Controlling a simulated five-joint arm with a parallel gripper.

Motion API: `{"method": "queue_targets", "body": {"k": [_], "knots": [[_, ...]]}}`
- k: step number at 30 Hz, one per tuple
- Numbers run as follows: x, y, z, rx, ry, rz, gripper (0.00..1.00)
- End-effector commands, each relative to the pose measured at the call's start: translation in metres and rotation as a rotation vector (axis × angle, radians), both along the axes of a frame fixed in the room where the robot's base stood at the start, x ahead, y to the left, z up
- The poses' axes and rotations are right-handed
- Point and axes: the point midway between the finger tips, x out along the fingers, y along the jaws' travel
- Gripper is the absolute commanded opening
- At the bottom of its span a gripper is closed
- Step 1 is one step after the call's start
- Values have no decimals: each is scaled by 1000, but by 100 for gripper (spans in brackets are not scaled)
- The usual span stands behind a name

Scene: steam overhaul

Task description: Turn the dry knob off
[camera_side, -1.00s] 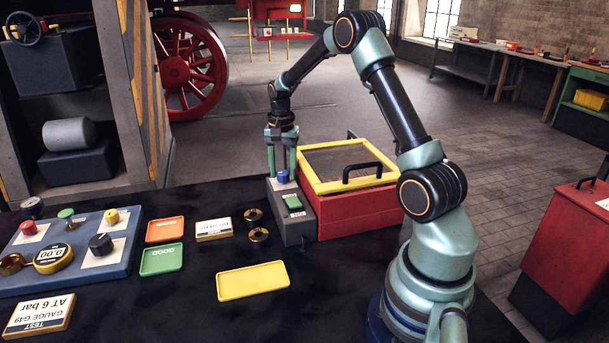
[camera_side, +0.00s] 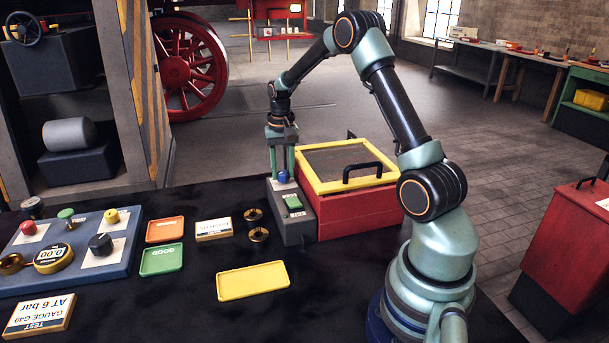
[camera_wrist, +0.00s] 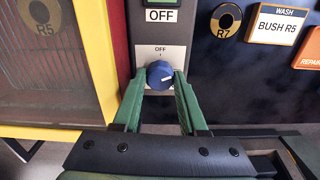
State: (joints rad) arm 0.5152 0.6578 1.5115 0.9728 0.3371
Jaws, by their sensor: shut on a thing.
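The blue dry knob (camera_side: 283,177) sits on the grey control box (camera_side: 291,230) beside the red cabinet. In the wrist view the knob (camera_wrist: 160,75) is on a white plate with OFF printed above it. Its white pointer line points to the right and slightly up, away from the OFF mark. My gripper (camera_side: 282,178) reaches down from above and is shut on the knob. In the wrist view one green finger of my gripper (camera_wrist: 160,80) is on each side of it.
The red cabinet (camera_side: 355,213) has a yellow-framed mesh lid with a black handle; bush R5 (camera_wrist: 40,14) lies under the mesh. A green button (camera_side: 293,202) is on the control box. Brass bushes (camera_side: 258,235), cards and trays lie to the left. A yellow tray (camera_side: 252,281) stands in front.

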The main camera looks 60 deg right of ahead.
Motion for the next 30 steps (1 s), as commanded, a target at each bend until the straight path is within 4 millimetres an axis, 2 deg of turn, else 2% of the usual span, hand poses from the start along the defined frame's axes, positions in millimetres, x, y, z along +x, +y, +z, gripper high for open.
{"method": "queue_targets", "body": {"k": [30], "knots": [[1, 0, 2, -2, -2, 939, 0]]}}
